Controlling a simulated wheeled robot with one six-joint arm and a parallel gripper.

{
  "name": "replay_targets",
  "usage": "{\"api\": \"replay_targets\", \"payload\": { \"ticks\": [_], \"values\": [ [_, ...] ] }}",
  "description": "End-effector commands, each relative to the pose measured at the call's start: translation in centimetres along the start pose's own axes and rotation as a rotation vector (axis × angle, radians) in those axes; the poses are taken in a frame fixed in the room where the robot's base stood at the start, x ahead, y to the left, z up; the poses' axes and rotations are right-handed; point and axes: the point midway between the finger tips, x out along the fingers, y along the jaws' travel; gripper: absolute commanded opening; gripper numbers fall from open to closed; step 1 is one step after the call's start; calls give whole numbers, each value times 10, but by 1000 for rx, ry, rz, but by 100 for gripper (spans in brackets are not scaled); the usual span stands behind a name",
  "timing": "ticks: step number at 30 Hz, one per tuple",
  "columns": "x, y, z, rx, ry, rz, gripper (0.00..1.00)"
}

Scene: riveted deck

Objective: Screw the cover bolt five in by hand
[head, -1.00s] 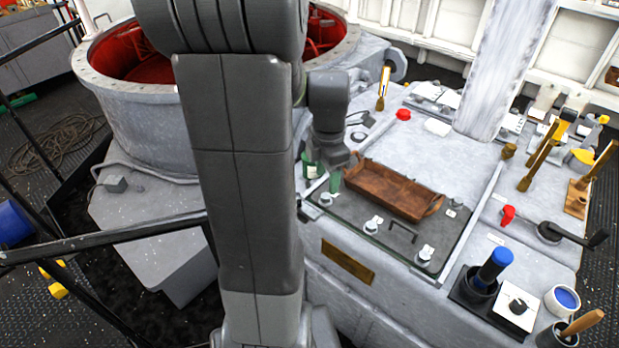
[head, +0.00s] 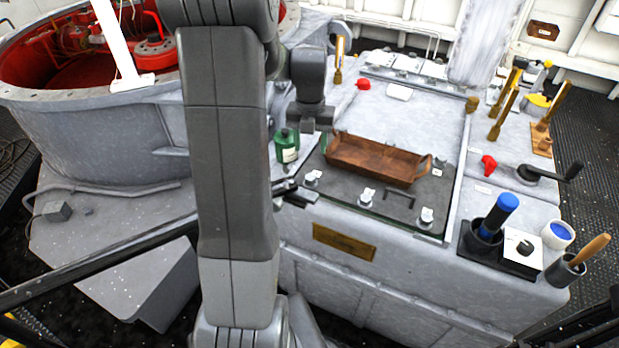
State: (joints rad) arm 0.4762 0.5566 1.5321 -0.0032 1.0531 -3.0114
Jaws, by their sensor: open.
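A dark cover plate (head: 338,187) lies on the front of the grey housing. Along its front edge stand three pale bolts with small white tags: a left bolt (head: 312,178), a middle bolt (head: 368,196) and a right bolt (head: 427,216). The tags are too small to read, so I cannot tell which is bolt five. My gripper (head: 293,192) shows only in part, just left of the left bolt. Its dark fingers look apart and empty; the rest is hidden behind my arm. I cannot tell whether it touches the bolt.
A brown wooden tray (head: 375,162) stands on the cover behind a black handle (head: 399,198). A green bottle (head: 287,148) stands at the cover's left. A blue-handled tool in a holder (head: 495,218) and a cup (head: 558,236) stand at right.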

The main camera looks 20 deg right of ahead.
Motion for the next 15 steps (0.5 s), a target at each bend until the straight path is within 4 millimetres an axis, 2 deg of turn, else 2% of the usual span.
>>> {"api": "replay_targets", "payload": {
  "ticks": [1,6,12,15],
  "values": [
    [15,0,-1,0,5,-1,50],
    [51,0,-1,0,4,-1,50],
    [88,0,-1,0,3,0,50],
    [100,0,0,0,2,0,50]
  ]
}}
